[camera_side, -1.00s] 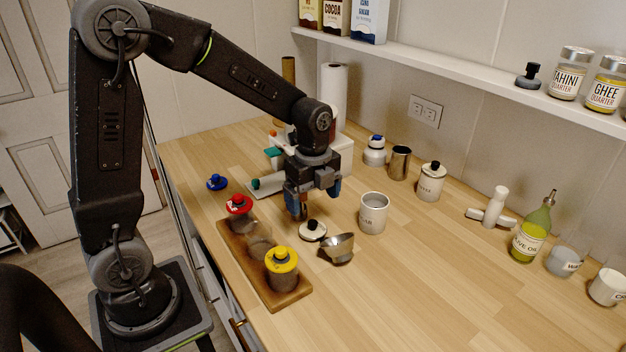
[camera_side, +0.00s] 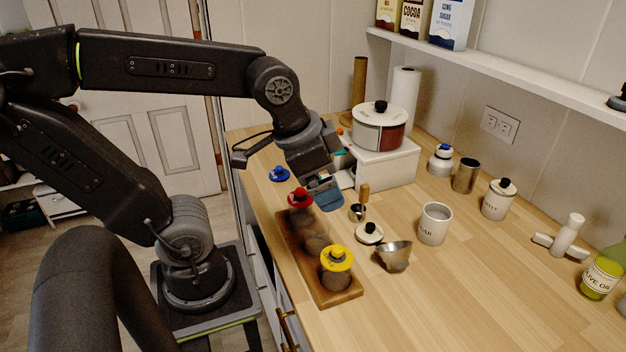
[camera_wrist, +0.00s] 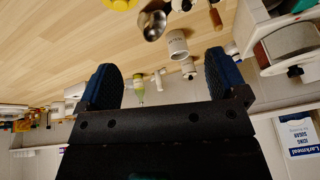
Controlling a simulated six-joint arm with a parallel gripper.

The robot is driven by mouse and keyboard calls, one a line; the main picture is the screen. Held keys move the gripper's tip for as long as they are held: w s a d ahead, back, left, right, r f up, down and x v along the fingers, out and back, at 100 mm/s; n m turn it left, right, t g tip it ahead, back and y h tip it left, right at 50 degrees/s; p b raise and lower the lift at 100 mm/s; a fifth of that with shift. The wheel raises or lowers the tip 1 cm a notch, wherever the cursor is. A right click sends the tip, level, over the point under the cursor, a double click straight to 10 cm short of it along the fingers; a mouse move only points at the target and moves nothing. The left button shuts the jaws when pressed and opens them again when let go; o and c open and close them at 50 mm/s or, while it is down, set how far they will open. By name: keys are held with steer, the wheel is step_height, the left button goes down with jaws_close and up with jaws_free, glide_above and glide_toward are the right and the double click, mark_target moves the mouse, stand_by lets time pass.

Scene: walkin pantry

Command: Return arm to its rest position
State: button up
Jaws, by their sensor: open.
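My gripper (camera_side: 328,194) is above the left part of the wooden counter, near the red-lidded jar (camera_side: 300,197). In the wrist view its two blue-padded fingers (camera_wrist: 164,84) are spread apart with nothing between them. The wrist view looks across the counter and appears upside down.
A wooden tray (camera_side: 345,294) holds jars, one with a yellow lid (camera_side: 337,257). A lidded pot (camera_side: 378,128) stands on a white box (camera_side: 388,166).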

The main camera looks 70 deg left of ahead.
steer(key=s+n, duration=0.2)
steer(key=shift+d+n+t, duration=0.2)
steer(key=shift+n+t, duration=0.1)
steer(key=shift+t, duration=0.1)
